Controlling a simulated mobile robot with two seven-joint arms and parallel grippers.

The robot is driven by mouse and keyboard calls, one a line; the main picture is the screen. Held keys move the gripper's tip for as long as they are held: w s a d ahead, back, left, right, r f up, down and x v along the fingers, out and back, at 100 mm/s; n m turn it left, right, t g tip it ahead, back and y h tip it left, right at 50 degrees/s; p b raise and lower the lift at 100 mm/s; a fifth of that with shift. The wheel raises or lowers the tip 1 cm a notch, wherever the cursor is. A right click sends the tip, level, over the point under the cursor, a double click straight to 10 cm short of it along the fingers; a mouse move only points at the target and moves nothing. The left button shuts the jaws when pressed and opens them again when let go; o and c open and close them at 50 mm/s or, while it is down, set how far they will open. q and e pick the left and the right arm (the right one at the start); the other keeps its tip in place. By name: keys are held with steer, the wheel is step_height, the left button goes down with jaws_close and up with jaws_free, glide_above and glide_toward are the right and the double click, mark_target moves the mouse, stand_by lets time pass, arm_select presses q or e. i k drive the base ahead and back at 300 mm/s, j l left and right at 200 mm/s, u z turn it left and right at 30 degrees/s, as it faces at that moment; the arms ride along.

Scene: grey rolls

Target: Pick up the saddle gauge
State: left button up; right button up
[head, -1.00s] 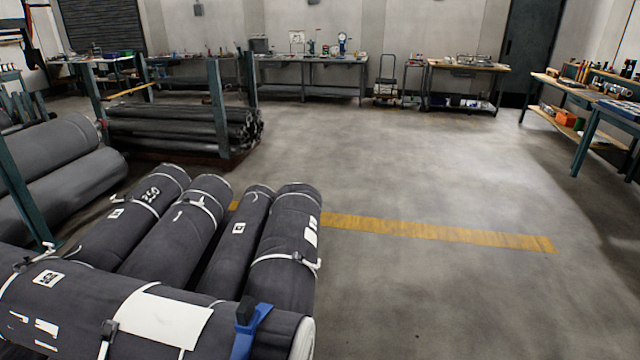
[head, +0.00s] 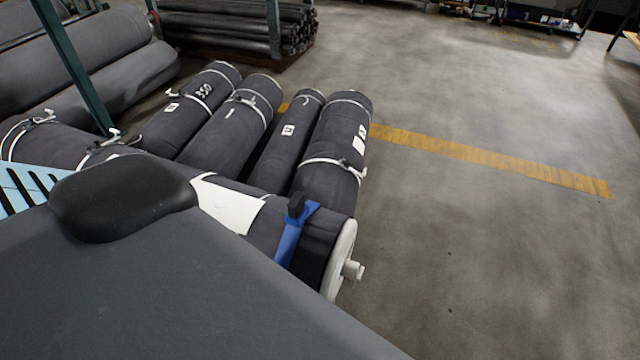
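The saddle gauge appears to be the blue curved piece with a black block on top (head: 294,237). It sits over the near end of a dark grey roll (head: 318,234) that lies crosswise in front, close to the roll's pale end disc (head: 340,258). Its lower part is cut off from view by a large grey shape in the foreground. Neither of my grippers shows in the head view.
Several dark strapped rolls (head: 335,140) lie side by side behind the crosswise roll. A rack of rolls (head: 235,25) is farther back. The floor (head: 480,250) to the right is clear, with a yellow line (head: 490,160).

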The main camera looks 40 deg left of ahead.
mark_target(299, 211)
steer(key=k+j+z, duration=0.15)
steer(key=j+z, duration=0.15)
steer(key=k+j+z, duration=0.3)
steer(key=j, duration=0.2)
steer(key=k+j+z, duration=0.1)
steer(key=j, duration=0.2)
steer(key=k+j+z, duration=0.1)
steer(key=k+j, duration=0.15)
steer(key=j, duration=0.3)
steer(key=k+j, duration=0.5)
steer(key=j, duration=0.2)
steer(key=k+j+z, duration=0.15)
steer(key=k+j, duration=0.35)
steer(key=j, duration=0.25)
steer(key=k+j, duration=0.55)
steer(key=j+z, duration=0.05)
steer(key=j, duration=0.1)
